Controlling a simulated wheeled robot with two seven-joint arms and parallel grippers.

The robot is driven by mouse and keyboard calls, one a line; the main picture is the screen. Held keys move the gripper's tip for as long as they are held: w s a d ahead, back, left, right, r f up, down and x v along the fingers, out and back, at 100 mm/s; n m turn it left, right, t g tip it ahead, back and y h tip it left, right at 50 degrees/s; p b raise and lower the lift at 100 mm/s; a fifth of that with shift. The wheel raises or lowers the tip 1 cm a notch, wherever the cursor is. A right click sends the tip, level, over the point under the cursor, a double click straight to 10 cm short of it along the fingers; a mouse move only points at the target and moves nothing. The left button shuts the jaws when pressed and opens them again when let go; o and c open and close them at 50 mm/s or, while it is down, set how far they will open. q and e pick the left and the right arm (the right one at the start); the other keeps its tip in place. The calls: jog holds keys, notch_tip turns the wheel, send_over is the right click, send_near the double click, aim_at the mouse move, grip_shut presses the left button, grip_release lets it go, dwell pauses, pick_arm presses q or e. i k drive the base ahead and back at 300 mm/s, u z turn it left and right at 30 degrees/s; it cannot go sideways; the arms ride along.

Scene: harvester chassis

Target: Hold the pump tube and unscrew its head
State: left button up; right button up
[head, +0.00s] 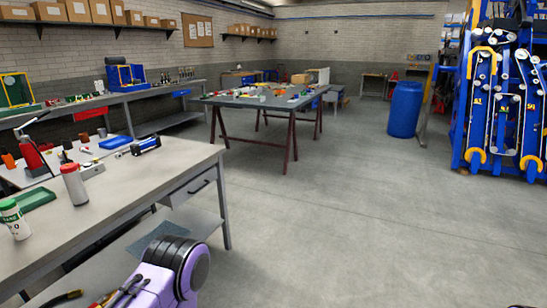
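No part in view can be surely told as the pump tube or its head. A small blue cylinder with dark and silver parts (146,146) lies on its side near the far edge of the grey workbench (140,185) at the left. It may be the pump tube, but it is too small to tell. A purple and black link of my own arm shows at the bottom, in front of the bench. Neither of my grippers is in view, and nothing touches the blue cylinder.
On the near bench stand a white bottle with a red cap (73,185), a white and green canister (14,220) and a green tray (36,199). A dark-topped table (255,101) stands beyond. A blue barrel (405,110) stands right. The middle floor is clear.

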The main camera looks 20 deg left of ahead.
aim_at(73, 180)
jog(key=u, duration=1.05)
jog(key=i, duration=1)
jog(key=u, duration=0.95)
